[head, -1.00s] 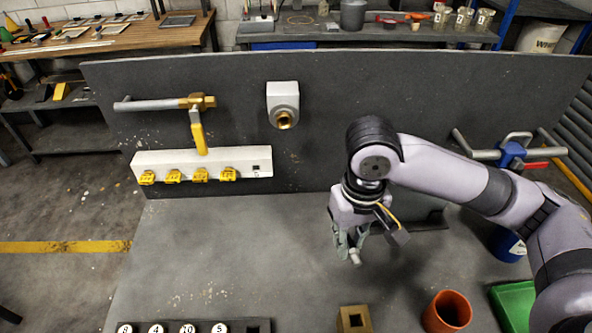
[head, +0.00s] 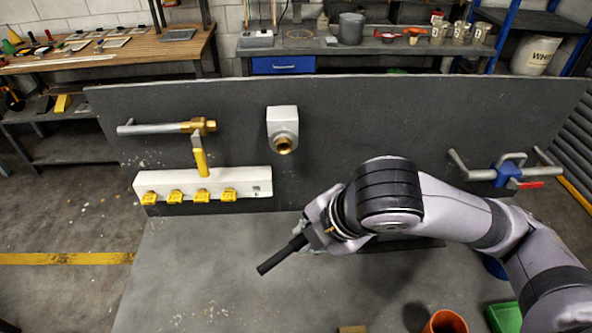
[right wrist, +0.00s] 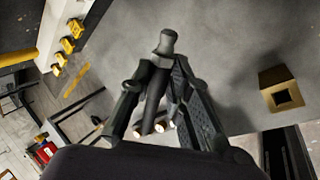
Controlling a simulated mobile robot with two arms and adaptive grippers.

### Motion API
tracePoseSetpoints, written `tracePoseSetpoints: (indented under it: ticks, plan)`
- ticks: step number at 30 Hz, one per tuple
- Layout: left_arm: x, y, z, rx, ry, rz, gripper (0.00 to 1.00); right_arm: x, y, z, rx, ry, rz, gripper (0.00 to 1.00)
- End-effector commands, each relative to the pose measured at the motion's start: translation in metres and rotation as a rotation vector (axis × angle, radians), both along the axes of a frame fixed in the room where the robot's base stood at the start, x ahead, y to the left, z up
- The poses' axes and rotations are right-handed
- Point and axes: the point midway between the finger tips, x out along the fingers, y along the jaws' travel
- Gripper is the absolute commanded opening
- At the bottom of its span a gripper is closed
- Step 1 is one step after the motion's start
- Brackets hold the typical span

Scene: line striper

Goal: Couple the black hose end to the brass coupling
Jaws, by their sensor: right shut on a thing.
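The brass coupling (head: 284,144) faces out from a pale grey housing (head: 282,118) on the dark upright panel. My right gripper (head: 306,239) is below and slightly right of it in the head view, apart from it. It is shut on the black hose end (head: 281,256), a dark cylinder pointing down and left. In the right wrist view the hose end (right wrist: 166,43) stands out between the two fingers (right wrist: 164,72), with a wider tip. The part of the hose inside the grip is partly hidden. My left gripper is not in view.
A valve with a yellow lever (head: 200,161) and a white strip with yellow switches (head: 203,183) are left of the coupling. A blue valve with a red handle (head: 509,175) is at right. An orange cup (head: 445,322) and green bin (head: 503,317) are in front. A brass block (right wrist: 279,89) has a square hole.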

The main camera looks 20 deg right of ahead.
Motion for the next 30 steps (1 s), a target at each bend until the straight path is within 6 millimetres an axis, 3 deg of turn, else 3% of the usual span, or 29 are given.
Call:
tracePoseSetpoints:
  ticks: [1,15,21,30]
  plan:
    - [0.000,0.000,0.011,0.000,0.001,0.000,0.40,0.001,0.000,0.013,0.014,-0.017,0.082,0.00]
    - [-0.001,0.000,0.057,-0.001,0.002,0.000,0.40,0.013,0.017,0.092,0.198,-0.152,0.793,0.00]
    - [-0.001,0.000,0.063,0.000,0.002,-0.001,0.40,0.016,0.018,0.105,0.237,-0.167,0.909,0.00]
    - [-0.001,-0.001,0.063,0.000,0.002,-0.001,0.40,0.034,0.014,0.105,0.240,-0.169,0.921,0.00]
